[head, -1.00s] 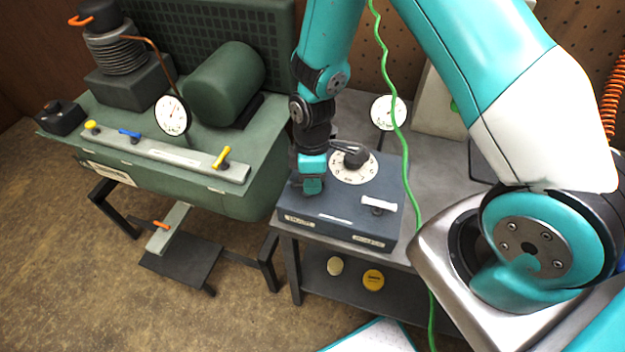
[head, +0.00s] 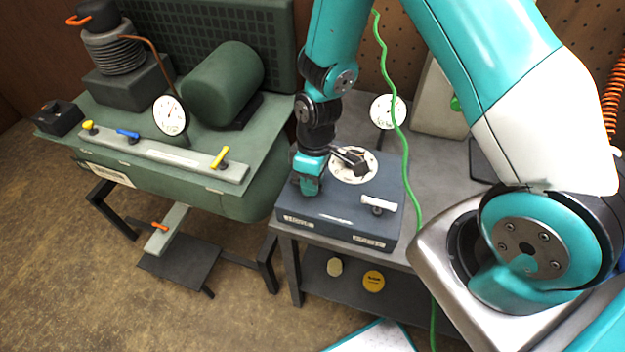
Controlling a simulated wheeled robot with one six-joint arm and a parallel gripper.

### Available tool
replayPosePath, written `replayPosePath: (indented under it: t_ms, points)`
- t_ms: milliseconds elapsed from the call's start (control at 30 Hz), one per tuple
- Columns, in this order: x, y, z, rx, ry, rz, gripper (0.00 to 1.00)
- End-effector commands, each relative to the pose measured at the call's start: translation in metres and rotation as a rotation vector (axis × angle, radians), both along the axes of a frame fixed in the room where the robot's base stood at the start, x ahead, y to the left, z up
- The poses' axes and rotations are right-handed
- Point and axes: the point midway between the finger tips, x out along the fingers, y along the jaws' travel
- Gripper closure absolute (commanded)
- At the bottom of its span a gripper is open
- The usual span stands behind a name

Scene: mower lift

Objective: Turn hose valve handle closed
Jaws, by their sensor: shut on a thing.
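A dark blue-grey box (head: 338,206) on the workbench has a white dial with a black selector knob (head: 354,160), a white bar handle (head: 378,204) at its front right, and front labels too small to read surely. My gripper (head: 307,192) points down at the left of the box top, beside the dial. It is shut on the hose valve handle there. That handle is hidden behind the fingers, so its angle cannot be told. The white handle at the right stands apart from my gripper.
A green compressor bench with a rail (head: 160,151) of yellow and blue handles stands at the left. A round gauge (head: 386,110) stands behind the box. A green hose (head: 406,170) hangs just right of the box. A yellow disc (head: 373,281) is on the lower shelf.

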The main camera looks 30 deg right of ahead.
Motion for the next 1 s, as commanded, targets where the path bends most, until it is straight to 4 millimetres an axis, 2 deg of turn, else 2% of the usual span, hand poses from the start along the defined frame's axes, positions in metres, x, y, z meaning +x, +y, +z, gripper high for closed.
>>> replayPosePath:
  t_ms: [133, 167, 233, 533, 667, 767, 1000]
  points:
    - [-0.001, 0.002, 0.0, 0.005, 0.004, 0.002, 1.0]
    - [-0.001, 0.001, 0.0, 0.005, 0.004, 0.003, 0.77]
    - [-0.001, 0.001, 0.0, 0.004, 0.003, 0.002, 0.61]
    - [0.0, 0.0, 0.001, 0.002, 0.001, 0.001, 0.61]
    - [0.002, -0.001, 0.01, 0.002, -0.002, 0.0, 0.61]
    - [0.005, -0.004, 0.026, 0.003, -0.006, 0.0, 0.61]
    - [0.013, -0.012, 0.085, 0.003, -0.007, 0.001, 0.61]
